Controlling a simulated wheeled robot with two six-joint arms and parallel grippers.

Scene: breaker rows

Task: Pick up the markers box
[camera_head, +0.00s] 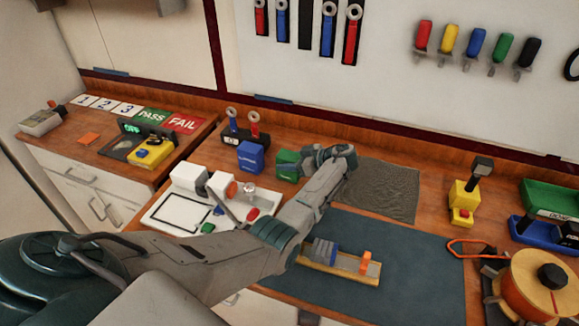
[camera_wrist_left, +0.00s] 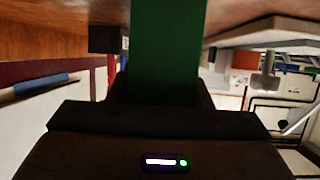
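A small green box (camera_head: 287,164) stands on the wooden bench, right of a small blue box (camera_head: 251,156). The lettering on both is too small to read, so I cannot confirm from it which is the markers box. My left gripper (camera_head: 297,166) reaches the green box from the right and hides part of it. In the left wrist view the green box (camera_wrist_left: 166,50) fills the space between the dark fingers, which appear to touch both its sides. The box appears to be still at bench level. My right gripper is not in view.
A white tray (camera_head: 160,219) with small parts lies left of my left arm. A dark grey mat (camera_head: 380,190) and a blue-grey mat (camera_head: 415,275) lie right. A tool holder (camera_head: 245,135) stands behind the blue box. A yellow device (camera_head: 462,200) stands farther right.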

